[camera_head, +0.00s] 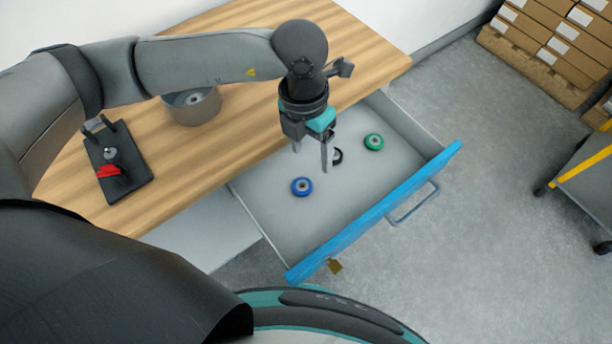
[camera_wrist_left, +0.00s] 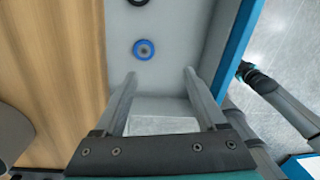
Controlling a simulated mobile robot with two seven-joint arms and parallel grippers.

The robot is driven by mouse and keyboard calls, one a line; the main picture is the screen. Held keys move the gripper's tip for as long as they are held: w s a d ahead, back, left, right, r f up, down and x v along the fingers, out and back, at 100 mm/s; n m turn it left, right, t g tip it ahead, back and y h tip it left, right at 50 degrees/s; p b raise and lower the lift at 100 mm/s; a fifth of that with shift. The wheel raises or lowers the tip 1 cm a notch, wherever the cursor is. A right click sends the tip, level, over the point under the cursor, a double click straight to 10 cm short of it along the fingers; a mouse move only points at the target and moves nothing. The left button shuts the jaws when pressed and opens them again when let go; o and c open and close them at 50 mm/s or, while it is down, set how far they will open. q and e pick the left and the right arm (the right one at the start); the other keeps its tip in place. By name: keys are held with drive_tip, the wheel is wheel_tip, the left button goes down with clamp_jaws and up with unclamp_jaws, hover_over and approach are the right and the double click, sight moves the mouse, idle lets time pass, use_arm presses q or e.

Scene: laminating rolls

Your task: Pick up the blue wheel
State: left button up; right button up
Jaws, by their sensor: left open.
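The blue wheel (camera_head: 301,187) lies flat in the open drawer (camera_head: 330,215), toward its left side. In the left wrist view the blue wheel (camera_wrist_left: 144,49) shows beyond the fingertips, near the drawer's wall on the desk side. My left gripper (camera_head: 311,164) points down over the drawer, open and empty, above and a little right of the blue wheel. Its two fingers also show in the left wrist view (camera_wrist_left: 160,75), with nothing between them. My right gripper is not seen in the head view.
A green wheel (camera_head: 373,142) and a black wheel (camera_head: 337,156), partly hidden by my left finger, also lie in the drawer. On the wooden desk (camera_head: 240,110) stand a grey round container (camera_head: 192,106) and a black fixture with a red part (camera_head: 118,168). The drawer has a blue front (camera_head: 375,215).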

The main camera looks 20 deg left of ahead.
use_arm(q)
drive_tip(key=a+y, duration=0.1)
drive_tip(key=a, duration=0.1)
drive_tip(key=b, duration=0.2)
hover_over(303, 188)
drive_tip(key=f, duration=0.9)
drive_tip(key=shift+w+a+f, duration=0.15)
drive_tip(key=shift+a+f, duration=0.05)
drive_tip(key=shift+f, duration=0.2)
drive_tip(key=shift+s+d+f+b, duration=0.1)
drive_tip(key=shift+f+b, duration=0.15)
drive_tip(key=shift+f, duration=1.1)
drive_tip(key=shift+s+d+f+b, duration=0.1)
drive_tip(key=shift+f+b, duration=0.1)
drive_tip(key=shift+f, duration=1.15)
drive_tip(key=c, duration=1.1)
drive_tip(key=shift+r, duration=0.2)
